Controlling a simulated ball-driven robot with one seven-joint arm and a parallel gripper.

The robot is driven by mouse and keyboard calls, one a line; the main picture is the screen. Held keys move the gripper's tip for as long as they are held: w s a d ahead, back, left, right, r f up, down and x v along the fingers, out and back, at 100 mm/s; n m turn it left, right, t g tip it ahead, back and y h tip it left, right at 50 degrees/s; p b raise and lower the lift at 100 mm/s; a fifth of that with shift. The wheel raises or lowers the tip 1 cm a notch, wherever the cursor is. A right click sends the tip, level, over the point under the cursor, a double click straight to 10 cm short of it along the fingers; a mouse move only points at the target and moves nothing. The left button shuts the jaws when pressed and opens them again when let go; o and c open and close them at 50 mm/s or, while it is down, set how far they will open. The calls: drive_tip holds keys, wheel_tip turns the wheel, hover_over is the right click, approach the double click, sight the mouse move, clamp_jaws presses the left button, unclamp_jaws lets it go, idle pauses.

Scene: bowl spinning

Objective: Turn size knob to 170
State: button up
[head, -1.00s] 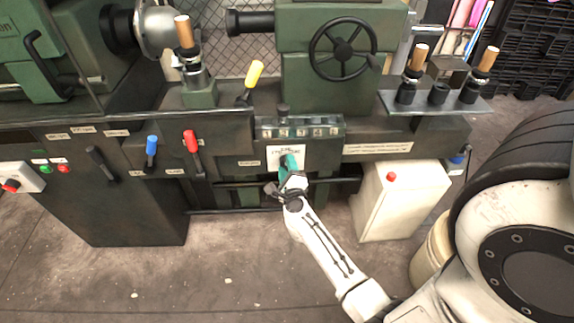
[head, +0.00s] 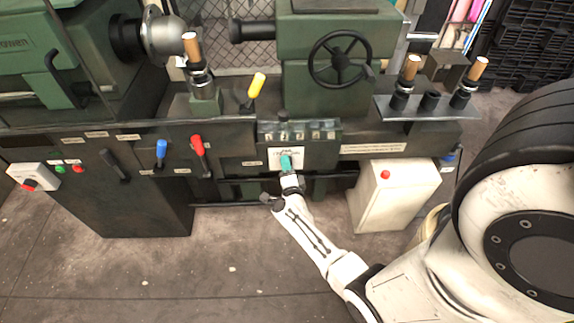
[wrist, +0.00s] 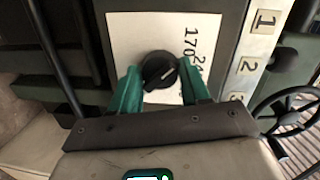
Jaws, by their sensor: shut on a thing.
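The size knob (wrist: 159,70) is a round black dial with a pale pointer line, on a white plate (wrist: 125,35) on the lathe front. The plate carries the numbers 170 and 24-something, partly covered. In the wrist view the pointer slants from lower left to upper right. My gripper (wrist: 158,82) has teal fingers on both sides of the knob and is shut on it. In the head view my gripper (head: 286,163) is at the white plate (head: 297,157), hiding the knob.
Blue (head: 161,150) and red (head: 198,146) levers stand left of the plate. A handwheel (head: 340,59) is above. A white box with a red button (head: 385,174) stands at lower right. The numbered strip (head: 300,134) lies just above the plate. Open floor lies in front.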

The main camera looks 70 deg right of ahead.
idle(0.3)
drive_tip(key=o, duration=1)
drive_tip(key=p+v, duration=0.2)
drive_tip(key=v, duration=0.9)
drive_tip(key=shift+w, duration=0.1)
